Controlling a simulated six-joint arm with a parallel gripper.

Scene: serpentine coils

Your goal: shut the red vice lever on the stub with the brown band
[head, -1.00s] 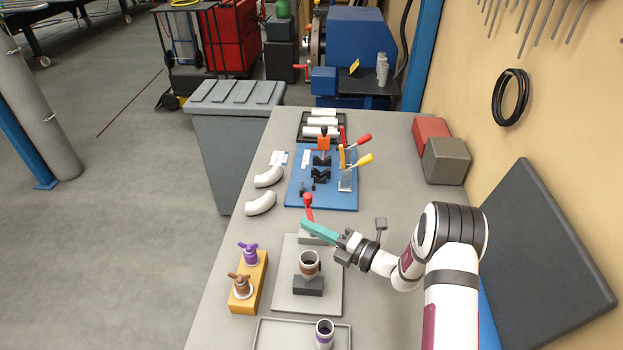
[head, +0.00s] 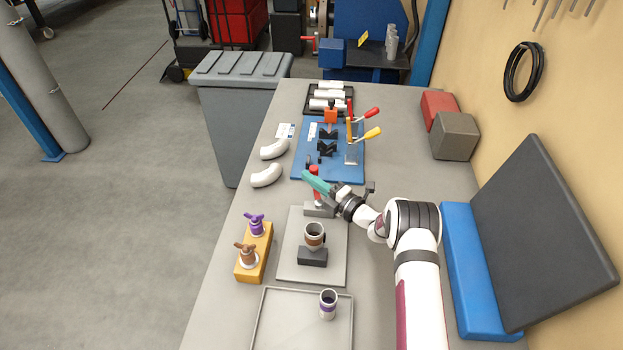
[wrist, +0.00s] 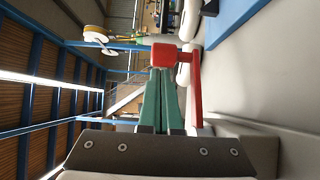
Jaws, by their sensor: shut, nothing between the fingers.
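The stub with the brown band (head: 314,232) stands upright at a dark block on the grey plate (head: 290,265) in the head view. Just behind it is the red vice lever (head: 317,197), standing up from its grey base (head: 316,210). My gripper (head: 309,177) is shut and empty, its teal fingers crossing the lever near its top and hiding part of it. In the wrist view, the lever's red knob (wrist: 165,55) is just beyond the fingertips (wrist: 165,72), with its red arm at the right. I cannot tell whether they touch.
An orange block (head: 254,258) with purple and brown winged pieces is at left. A blue board (head: 345,172) with yellow- and red-handled clamps lies behind. White elbows (head: 266,176) lie left of it.

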